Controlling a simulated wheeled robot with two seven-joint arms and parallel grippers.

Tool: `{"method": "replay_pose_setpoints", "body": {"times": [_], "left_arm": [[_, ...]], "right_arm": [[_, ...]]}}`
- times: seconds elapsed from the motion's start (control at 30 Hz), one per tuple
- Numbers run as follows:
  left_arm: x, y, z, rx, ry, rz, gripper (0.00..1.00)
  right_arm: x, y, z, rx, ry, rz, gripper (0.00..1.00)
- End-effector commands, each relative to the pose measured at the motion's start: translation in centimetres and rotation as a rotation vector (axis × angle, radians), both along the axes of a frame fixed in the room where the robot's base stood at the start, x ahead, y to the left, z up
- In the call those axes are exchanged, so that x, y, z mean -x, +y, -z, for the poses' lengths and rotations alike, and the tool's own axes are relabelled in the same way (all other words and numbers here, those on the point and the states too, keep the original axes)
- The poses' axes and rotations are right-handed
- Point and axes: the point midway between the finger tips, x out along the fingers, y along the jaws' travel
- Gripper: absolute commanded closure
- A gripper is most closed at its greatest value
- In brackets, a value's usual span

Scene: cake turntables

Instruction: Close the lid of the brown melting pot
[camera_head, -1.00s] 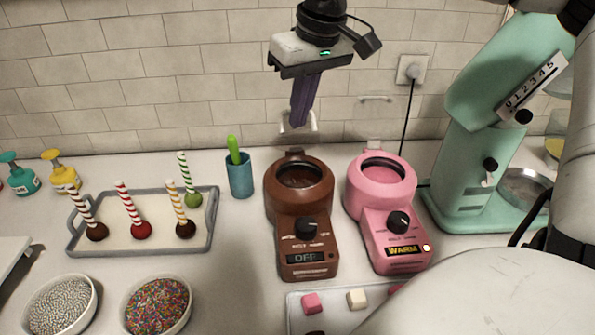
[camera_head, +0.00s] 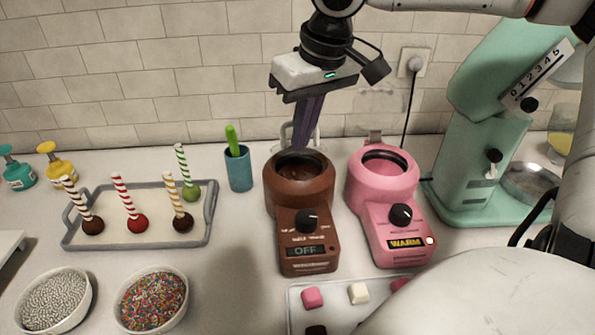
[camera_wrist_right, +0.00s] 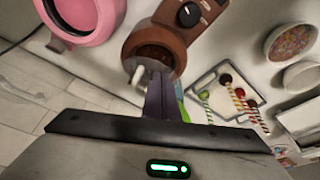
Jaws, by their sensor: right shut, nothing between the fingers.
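The brown melting pot (camera_head: 285,198) stands upright on the counter with its mouth uncovered and its display reading OFF. Its see-through lid is tilted up at the back; a pale handle (camera_head: 287,133) shows beside my fingers, and in the wrist view the handle (camera_wrist_right: 139,75) lies at the pot's rim. My right gripper (camera_head: 303,147) is shut and empty, fingers pointing down at the back of the pot, close to the lid and hiding part of it. Whether they touch the lid I cannot tell. The pot also shows in the wrist view (camera_wrist_right: 172,36). My left gripper is out of view.
A pink melting pot (camera_head: 365,187) stands close on the right, reading WARM, with a mint mixer (camera_head: 475,150) beyond. A blue cup (camera_head: 239,171) stands left of the brown pot.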

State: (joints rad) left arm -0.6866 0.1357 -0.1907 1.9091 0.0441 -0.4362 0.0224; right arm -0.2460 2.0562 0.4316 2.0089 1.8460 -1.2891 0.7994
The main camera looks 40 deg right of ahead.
Motion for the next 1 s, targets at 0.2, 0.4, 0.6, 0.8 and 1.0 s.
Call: {"method": "replay_pose_setpoints", "body": {"times": [0.2,0.4,0.6,0.8,1.0], "left_arm": [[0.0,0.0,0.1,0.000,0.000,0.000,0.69],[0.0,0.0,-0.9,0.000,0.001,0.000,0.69],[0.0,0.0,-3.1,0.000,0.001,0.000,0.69],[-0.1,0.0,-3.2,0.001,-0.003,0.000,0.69],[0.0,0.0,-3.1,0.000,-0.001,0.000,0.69]], "right_arm": [[0.1,0.1,0.1,0.000,0.000,0.000,1.00],[0.2,0.2,-0.8,0.000,0.000,-0.001,1.00],[0.8,0.6,-2.7,0.000,0.000,0.000,1.00],[1.3,1.1,-4.0,0.001,-0.003,0.000,1.00],[1.9,1.5,-5.9,0.002,-0.004,0.000,1.00]]}}
